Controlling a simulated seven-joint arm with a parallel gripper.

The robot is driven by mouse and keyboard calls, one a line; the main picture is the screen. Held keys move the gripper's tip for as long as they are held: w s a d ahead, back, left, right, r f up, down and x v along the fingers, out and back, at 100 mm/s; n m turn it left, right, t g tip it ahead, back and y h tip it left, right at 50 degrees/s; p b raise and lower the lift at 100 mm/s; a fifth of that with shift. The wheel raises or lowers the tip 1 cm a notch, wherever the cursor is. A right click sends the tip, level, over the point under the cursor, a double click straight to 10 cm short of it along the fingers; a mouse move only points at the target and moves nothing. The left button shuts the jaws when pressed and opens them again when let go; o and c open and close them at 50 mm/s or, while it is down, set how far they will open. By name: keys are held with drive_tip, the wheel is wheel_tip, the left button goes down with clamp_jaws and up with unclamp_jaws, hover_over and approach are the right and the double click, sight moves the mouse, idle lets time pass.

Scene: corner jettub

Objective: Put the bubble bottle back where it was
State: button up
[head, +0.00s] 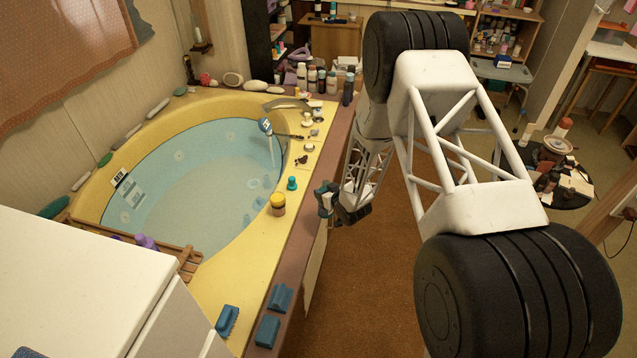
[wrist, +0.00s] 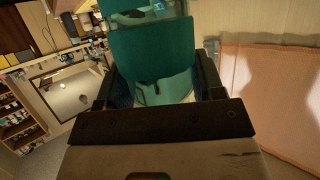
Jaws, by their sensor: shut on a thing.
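My gripper (head: 330,201) is beside the outer edge of the tub's brown surround, level with the yellow-lidded jar. In the wrist view my gripper (wrist: 162,88) is shut on a large teal thing (wrist: 158,45), which fills the space between the fingers. I take it to be the bubble bottle; its label and full shape cannot be made out. In the head view the held thing is small and partly hidden by the dark fingers. A smaller teal item (head: 292,184) stands on the yellow tub rim (head: 245,255), left of my gripper and apart from it.
A yellow-lidded jar (head: 277,205) stands on the rim. Blue blocks (head: 267,332) lie at the front. Small items and several bottles (head: 321,79) stand at the far end. A wooden rack (head: 186,263) crosses the tub's near end. Brown carpet (head: 370,290) is clear.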

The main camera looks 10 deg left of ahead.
drive_tip(key=w+a+f, duration=0.1)
drive_tip(key=w+a, duration=0.5)
drive_tip(key=w, duration=0.7)
drive_tip(key=shift+w+a+f, duration=0.15)
drive_tip(key=shift+w+f, duration=0.05)
drive_tip(key=shift+w, duration=0.15)
drive_tip(key=shift+f, duration=1.85)
drive_tip(key=o, duration=1.4)
drive_tip(key=shift+o, duration=0.2)
drive_tip(key=v, duration=1.2)
